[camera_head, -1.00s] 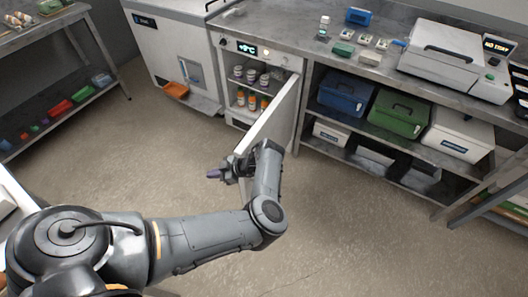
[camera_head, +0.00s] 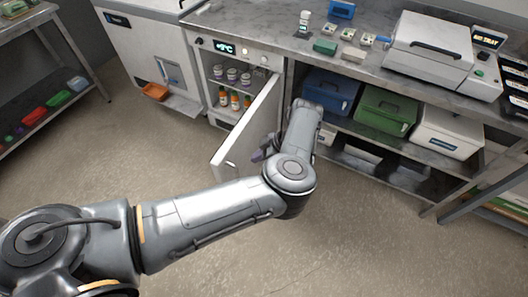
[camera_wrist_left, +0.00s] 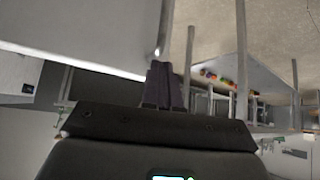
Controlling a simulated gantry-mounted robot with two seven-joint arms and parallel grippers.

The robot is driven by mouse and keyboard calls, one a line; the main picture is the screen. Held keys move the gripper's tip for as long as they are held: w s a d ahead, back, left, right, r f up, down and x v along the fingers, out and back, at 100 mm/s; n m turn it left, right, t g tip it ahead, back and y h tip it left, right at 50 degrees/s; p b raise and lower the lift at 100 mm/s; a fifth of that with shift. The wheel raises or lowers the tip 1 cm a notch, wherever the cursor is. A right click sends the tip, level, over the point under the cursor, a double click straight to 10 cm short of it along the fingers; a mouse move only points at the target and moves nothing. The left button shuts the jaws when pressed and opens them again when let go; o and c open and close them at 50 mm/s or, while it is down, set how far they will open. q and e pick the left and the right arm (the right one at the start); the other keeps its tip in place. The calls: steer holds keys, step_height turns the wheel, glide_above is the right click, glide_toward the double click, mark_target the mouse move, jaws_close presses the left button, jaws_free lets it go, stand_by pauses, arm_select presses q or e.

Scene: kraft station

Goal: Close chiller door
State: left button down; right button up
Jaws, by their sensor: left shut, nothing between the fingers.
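The chiller (camera_head: 233,47) is built under the steel counter, with a lit display on its front. Its pale door (camera_head: 247,122) stands wide open, swung out to the front from the right side of the opening. My left gripper (camera_head: 262,153) is at the right side of the door, near its free end, partly hidden by the door and my wrist. In the left wrist view, its dark fingers (camera_wrist_left: 164,84) are together and empty, and the door panel (camera_wrist_left: 85,35) fills the upper left beside them. Whether they touch it, I cannot tell. My right gripper is not in view.
Jars and orange bottles (camera_head: 234,100) stand on the shelves inside the chiller. An orange tray (camera_head: 155,92) sits at the machine on the left. Blue, green and white bins (camera_head: 387,109) fill the shelf on the right. The floor before the door is clear.

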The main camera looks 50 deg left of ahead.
arm_select(q)
steer(key=a+r+x, duration=0.1)
steer(key=x, duration=0.6)
steer(key=shift+s+f, duration=0.35)
steer(key=shift+s, duration=0.2)
steer(key=shift+a, duration=0.2)
